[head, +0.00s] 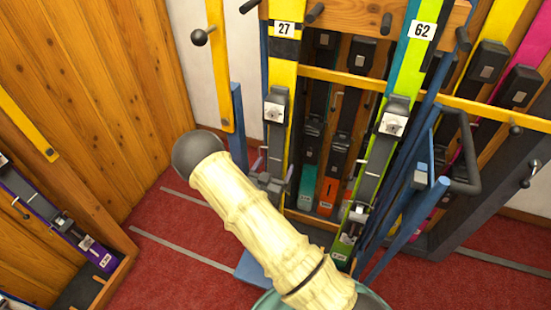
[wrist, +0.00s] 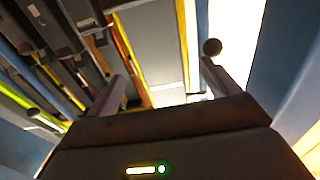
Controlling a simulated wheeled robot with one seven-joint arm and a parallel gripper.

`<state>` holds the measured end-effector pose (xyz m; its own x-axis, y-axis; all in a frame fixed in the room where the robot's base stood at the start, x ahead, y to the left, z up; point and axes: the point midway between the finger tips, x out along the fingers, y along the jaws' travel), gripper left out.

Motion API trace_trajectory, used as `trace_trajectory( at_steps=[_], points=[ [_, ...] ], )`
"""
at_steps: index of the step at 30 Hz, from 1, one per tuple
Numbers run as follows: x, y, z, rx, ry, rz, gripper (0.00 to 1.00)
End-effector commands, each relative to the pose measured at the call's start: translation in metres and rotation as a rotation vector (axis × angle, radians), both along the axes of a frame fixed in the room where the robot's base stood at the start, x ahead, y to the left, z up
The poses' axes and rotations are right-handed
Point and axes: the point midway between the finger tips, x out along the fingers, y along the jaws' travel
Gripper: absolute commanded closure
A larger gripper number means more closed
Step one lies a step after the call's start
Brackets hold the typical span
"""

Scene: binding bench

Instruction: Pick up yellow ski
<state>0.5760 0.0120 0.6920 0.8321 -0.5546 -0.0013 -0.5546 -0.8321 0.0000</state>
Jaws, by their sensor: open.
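The yellow ski (head: 285,60) stands upright in the rack in the head view, with a white number 27 tag near its top and a grey and black binding lower down. No contact between the fingers and a ski is visible.
A green-blue ski (head: 410,65) tagged 62 stands to the right of the yellow ski. A yellow rail (head: 340,78) crosses the rack, and pegs with dark balls stick out. A blue metal frame (head: 400,215) stands at the right. Red carpet (head: 160,270) is open at the left.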

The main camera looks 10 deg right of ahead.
Motion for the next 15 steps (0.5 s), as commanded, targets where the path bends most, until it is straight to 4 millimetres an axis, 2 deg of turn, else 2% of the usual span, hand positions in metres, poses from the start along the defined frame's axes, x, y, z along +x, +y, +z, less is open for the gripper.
trace_trajectory(
  at_steps=[7, 15],
  points=[
    [0.032, -0.017, 0.007, -0.001, -0.003, -0.003, 0.12],
    [0.038, -0.021, 0.007, -0.001, 0.000, -0.001, 0.12]
  ],
)
